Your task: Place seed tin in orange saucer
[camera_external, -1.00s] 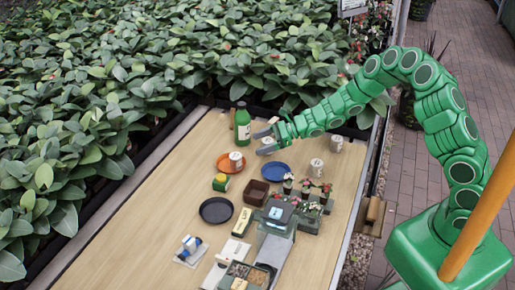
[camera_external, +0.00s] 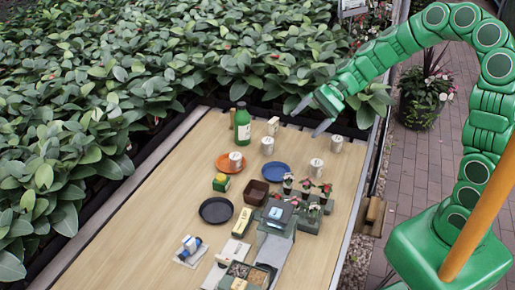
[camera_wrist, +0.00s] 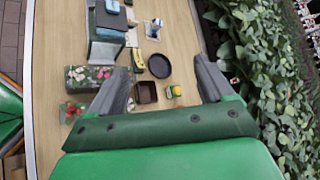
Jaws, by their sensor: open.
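The orange saucer (camera_external: 222,167) lies on the table left of the blue saucer (camera_external: 274,173). A pale tin with a dark mark (camera_external: 236,160) stands upright on the orange saucer. Similar pale tins stand on bare table: one behind the saucers (camera_external: 267,146), one to the right (camera_external: 336,143) and one right of the blue saucer (camera_external: 317,168). Their labels are too small to read, so I cannot tell which is the seed tin. My gripper (camera_external: 311,117) is open and empty, raised above the table's far end. Its fingers (camera_wrist: 160,88) also show in the wrist view, where the saucers are hidden.
A green bottle (camera_external: 242,124) and a pale box (camera_external: 273,126) stand at the far end. A brown box (camera_external: 256,192), a yellow-green box (camera_external: 221,182), a black plate (camera_external: 216,210) and flower pots (camera_external: 308,212) crowd the middle. The table's left side is clear.

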